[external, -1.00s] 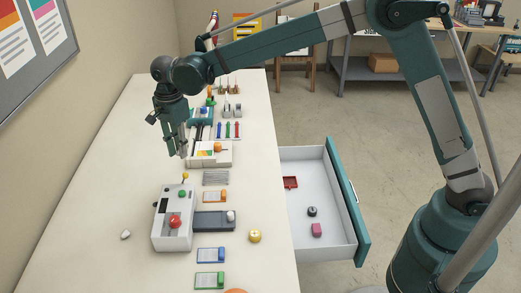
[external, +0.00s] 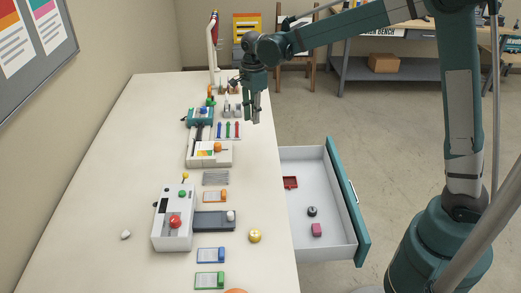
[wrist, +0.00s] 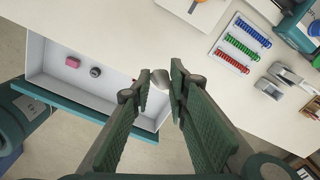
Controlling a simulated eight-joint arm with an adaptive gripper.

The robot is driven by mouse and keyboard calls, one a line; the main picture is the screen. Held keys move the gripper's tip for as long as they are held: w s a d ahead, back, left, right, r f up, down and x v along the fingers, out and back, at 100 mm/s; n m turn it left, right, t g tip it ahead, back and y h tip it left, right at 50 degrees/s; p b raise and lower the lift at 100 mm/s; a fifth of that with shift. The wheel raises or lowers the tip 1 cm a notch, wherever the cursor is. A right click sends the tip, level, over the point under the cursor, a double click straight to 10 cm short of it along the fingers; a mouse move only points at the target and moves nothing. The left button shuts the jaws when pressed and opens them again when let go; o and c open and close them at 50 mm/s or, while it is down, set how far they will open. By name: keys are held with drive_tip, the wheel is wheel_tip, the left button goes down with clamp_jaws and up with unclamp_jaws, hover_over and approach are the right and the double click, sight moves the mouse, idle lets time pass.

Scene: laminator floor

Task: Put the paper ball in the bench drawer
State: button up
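My gripper (external: 255,121) is raised above the right edge of the bench, beyond the drawer in the external view. In the wrist view its fingers (wrist: 161,78) are close together with a small pale grey, rounded thing (wrist: 160,80) between the tips. I cannot tell for sure whether this is the paper ball. A small white crumpled-looking lump (external: 125,235) lies on the bench at the left. The bench drawer (external: 349,200) is pulled open.
The bench (external: 110,180) carries a grey box with a red button (external: 174,222), a yellow round thing (external: 255,236) and several coloured binding coils (external: 228,130). The wrist view shows the drawer (wrist: 60,93) at the left and the coils (wrist: 240,48) at the upper right.

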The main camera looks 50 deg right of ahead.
drive_tip(key=s+d+f+m+b, duration=0.1)
drive_tip(key=s+d, duration=0.3)
drive_tip(key=d, duration=0.3)
drive_tip(key=s+d+m+b, duration=0.1)
drive_tip(key=s+d, duration=0.3)
drive_tip(key=d, duration=0.3)
drive_tip(key=m+b, duration=0.1)
drive_tip(key=m, duration=0.1)
hover_over(314, 175)
wheel_tip(314, 175, down, 23)
drive_tip(key=shift+f, duration=0.65)
drive_tip(key=shift+f, duration=0.15)
drive_tip(key=shift+f+b, duration=0.95)
drive_tip(key=shift+f, duration=2.05)
drive_tip(key=shift+f+m, duration=0.1)
drive_tip(key=shift+m, duration=0.2)
drive_tip(key=shift+s+f+b, duration=0.1)
drive_tip(key=shift+f+b, duration=0.4)
drive_tip(key=shift+f, duration=1.25)
drive_tip(key=shift+f, duration=0.2)
